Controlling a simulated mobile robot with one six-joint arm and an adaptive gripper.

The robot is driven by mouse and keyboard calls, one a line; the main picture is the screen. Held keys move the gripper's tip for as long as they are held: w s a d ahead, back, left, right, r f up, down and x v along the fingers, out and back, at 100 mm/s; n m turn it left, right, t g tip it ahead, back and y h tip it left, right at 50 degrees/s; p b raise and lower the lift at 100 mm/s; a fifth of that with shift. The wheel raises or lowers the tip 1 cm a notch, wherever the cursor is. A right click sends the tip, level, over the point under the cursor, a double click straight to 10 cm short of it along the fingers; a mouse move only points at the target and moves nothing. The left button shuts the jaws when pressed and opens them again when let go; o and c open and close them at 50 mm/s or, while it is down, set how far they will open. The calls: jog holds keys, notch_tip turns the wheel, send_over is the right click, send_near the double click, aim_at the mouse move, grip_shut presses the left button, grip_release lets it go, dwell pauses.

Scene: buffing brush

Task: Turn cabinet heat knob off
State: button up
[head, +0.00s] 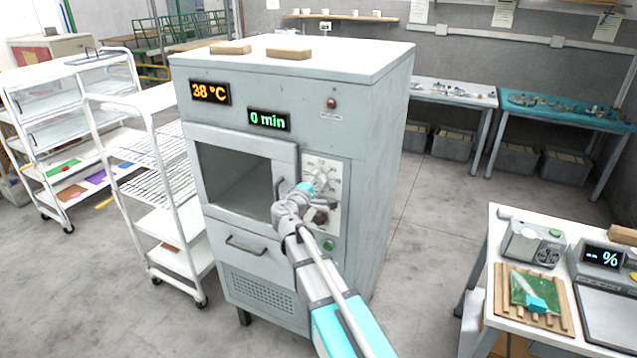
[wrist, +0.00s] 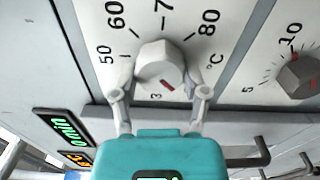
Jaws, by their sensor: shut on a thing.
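The grey cabinet (head: 385,150) stands in the middle of the head view, with a white control panel (head: 335,172) right of its windowed door. The heat knob (wrist: 158,62) is light grey and faceted, with a red mark on its lower part in the wrist view. The mark points away from the 60, 70 and 80 marks. My gripper (wrist: 161,74) is shut on this knob, one finger on each side. In the head view my gripper (head: 305,190) reaches the panel's upper part and hides most of the knob. The temperature display (head: 210,92) reads 38 °C.
A darker knob (wrist: 300,75) with a 5 and 10 scale sits beside the heat knob. The time display (head: 269,120) reads 0 min. The door handle (head: 278,188) is close left of my gripper. A white rack (head: 180,220) stands left.

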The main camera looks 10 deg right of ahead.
jog(key=o, duration=1)
jog(key=shift+s+f, duration=0.1)
jog(key=shift+s, duration=0.05)
jog(key=shift+o, duration=0.7)
jog(key=v, duration=1.2)
